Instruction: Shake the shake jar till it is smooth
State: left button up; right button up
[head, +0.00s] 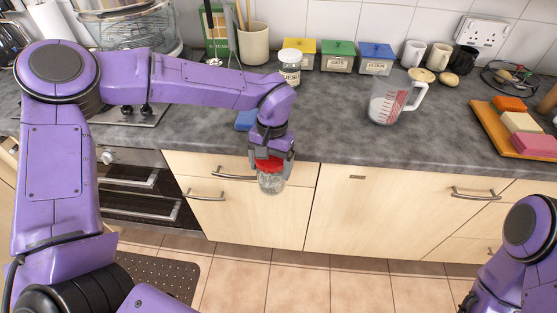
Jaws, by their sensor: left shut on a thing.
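The shake jar (271,183) is a clear jar with a red lid, and its contents look greyish and too small to judge for smoothness. My left gripper (270,165) is shut on the jar around its red lid. It holds the jar roughly upright in front of the counter's front edge, before the light wood cupboard fronts. My right arm shows only in part at the lower right, and its gripper is out of the frame.
The grey counter (330,130) bears a measuring jug (388,98), a white-lidded jar (290,66), several coloured canisters, mugs and a wooden board (500,128) with coloured blocks. A blue item (246,120) lies behind my left wrist. The counter's middle front is clear.

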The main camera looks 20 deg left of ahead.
pick_arm(q)
jog(key=shift+w+r, duration=0.2)
jog(key=shift+r, duration=3.55)
jog(key=f, duration=0.7)
jog(key=shift+s+d+f, duration=0.1)
jog(key=shift+s+f, duration=0.1)
jog(key=shift+s, duration=0.15)
jog(key=shift+w, duration=0.2)
jog(key=shift+s, duration=0.15)
